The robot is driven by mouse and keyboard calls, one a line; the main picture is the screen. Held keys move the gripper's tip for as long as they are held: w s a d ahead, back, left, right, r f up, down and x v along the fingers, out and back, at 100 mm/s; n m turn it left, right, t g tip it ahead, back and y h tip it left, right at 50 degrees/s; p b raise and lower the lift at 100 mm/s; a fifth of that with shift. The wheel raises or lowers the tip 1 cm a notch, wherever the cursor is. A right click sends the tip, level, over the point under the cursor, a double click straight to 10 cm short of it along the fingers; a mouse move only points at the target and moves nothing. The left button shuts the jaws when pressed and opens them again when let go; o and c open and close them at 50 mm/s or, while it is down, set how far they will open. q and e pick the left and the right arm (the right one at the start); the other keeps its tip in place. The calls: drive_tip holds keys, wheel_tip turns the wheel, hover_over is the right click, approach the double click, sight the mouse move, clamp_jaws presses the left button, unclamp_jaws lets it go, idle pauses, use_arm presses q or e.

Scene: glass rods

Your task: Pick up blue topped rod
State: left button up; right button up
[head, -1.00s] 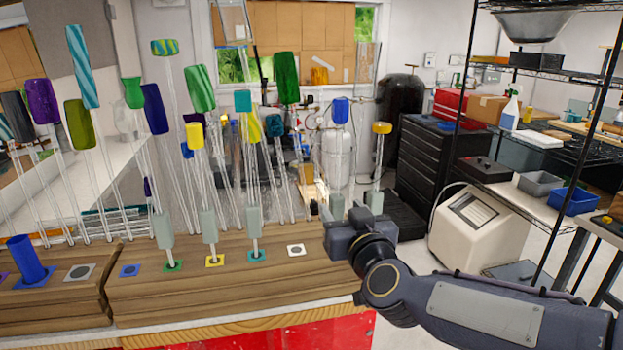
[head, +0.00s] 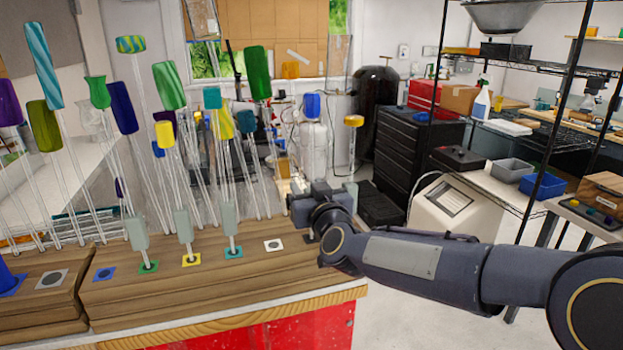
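The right gripper comes in from the right, at the height of the rod's lower part. Its fingers point away from the camera and are hidden, so I cannot tell whether it touches or grips the rod. My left gripper is not in view.
A yellow-topped rod (head: 354,121) stands close to the right of the blue one. Several tall rods crowd the left, some with grey-green sleeves on coloured squares.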

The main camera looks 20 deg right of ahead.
drive_tip(key=c, duration=0.8)
drive_tip(key=shift+r, duration=0.1)
